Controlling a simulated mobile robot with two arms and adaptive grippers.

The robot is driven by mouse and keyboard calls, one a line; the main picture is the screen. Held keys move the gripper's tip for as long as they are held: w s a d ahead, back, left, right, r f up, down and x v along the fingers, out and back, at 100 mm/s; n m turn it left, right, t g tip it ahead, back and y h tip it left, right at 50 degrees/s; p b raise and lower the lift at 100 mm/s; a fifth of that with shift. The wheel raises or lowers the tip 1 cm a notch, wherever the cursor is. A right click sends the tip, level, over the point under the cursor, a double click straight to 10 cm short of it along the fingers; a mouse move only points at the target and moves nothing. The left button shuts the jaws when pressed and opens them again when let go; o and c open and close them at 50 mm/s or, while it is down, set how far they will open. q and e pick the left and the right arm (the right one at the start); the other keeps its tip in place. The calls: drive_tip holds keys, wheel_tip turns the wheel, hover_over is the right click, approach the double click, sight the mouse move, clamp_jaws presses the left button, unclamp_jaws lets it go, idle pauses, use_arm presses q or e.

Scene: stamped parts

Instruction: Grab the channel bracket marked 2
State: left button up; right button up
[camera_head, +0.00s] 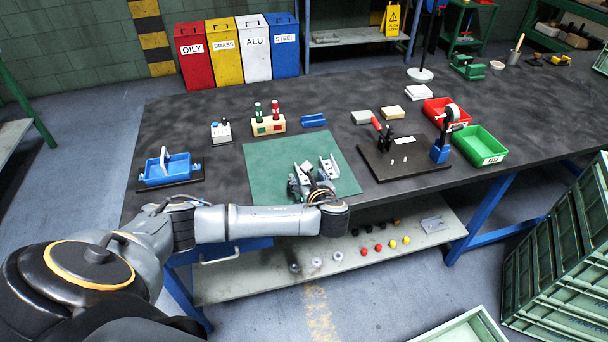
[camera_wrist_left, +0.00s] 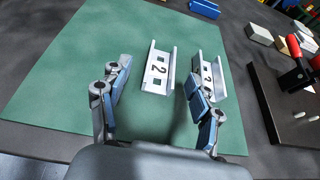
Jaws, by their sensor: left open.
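The channel bracket marked 2 (camera_wrist_left: 158,68) is a light metal U-shaped piece lying on the green mat (camera_wrist_left: 75,75), its black 2 facing up. In the head view that bracket (camera_head: 306,168) is partly hidden by my left gripper (camera_head: 311,188). In the left wrist view my left gripper (camera_wrist_left: 158,80) is open, with the marked-2 bracket ahead between its fingers in the picture; contact cannot be told. A second channel bracket (camera_wrist_left: 210,74) lies to the right, its mark partly hidden by the right finger. It also shows in the head view (camera_head: 329,166).
A press-like fixture (camera_head: 400,155) with a red handle stands right of the mat. Red (camera_head: 445,112) and green (camera_head: 480,146) bins are further right. A blue holder (camera_head: 170,168) stands at the left. The left part of the mat is clear.

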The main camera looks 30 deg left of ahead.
sight(304, 175)
use_arm(q)
drive_tip(key=shift+x, duration=2.7)
drive_tip(key=shift+w+d, duration=0.1)
drive_tip(key=c, duration=1.3)
clamp_jaws()
drive_tip(key=shift+r, duration=0.15)
